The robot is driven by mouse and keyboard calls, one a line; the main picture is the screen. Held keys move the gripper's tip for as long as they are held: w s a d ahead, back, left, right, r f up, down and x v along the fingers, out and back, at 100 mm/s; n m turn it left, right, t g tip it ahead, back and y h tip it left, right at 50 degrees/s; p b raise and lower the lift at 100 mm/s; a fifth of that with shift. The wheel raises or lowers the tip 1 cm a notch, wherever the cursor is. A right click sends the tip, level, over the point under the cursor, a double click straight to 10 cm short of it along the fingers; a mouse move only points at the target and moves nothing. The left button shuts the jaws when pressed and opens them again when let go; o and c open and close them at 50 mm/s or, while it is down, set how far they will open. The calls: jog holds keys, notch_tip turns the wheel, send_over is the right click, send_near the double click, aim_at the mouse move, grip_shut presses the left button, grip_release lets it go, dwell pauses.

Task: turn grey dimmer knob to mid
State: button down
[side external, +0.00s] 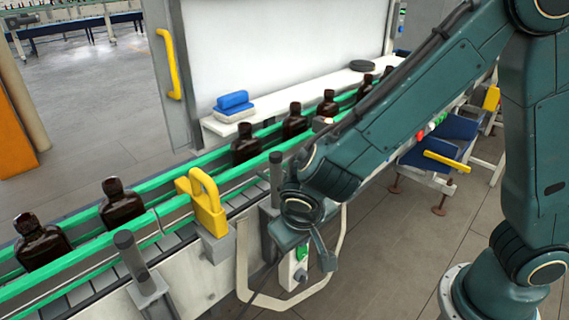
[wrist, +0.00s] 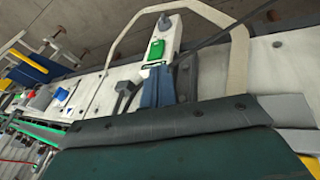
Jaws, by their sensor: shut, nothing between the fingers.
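A narrow white control box (side external: 291,270) hangs at the conveyor's side below my gripper; it also shows in the wrist view (wrist: 172,40). It bears a green switch (side external: 303,252), clear in the wrist view (wrist: 157,50). A small dark grey round part, which looks like the dimmer knob (wrist: 165,20), sits near the box's far end; its setting is too small to read. It is a tiny spot in the side view (side external: 300,275). My gripper (side external: 322,258) is shut and empty, beside the box and apart from the knob. Its fingers (wrist: 171,70) partly hide the box's near end.
A conveyor with green rails (side external: 170,205) carries several amber bottles (side external: 121,203). A yellow padlock-shaped part (side external: 205,205) stands at its near rail. A pale bent guard bar (side external: 243,265) loops around the box. A blue sponge-like block (side external: 233,101) lies on the ledge behind.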

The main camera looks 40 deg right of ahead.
jog(key=s+a+f+t+h, duration=0.1)
jog(key=a+f+h, duration=0.1)
jog(key=a+f, duration=0.4)
notch_tip(320, 180, down, 5)
jog(key=shift+s+f+n+t, duration=0.1)
jog(key=shift+s+n+t, duration=0.2)
jog(key=shift+n+t, duration=0.1)
send_near(300, 279)
notch_tip(300, 279, down, 5)
jog(key=w+a, duration=0.2)
jog(key=shift+w+d, duration=0.15)
jog(key=shift+d, duration=2.2)
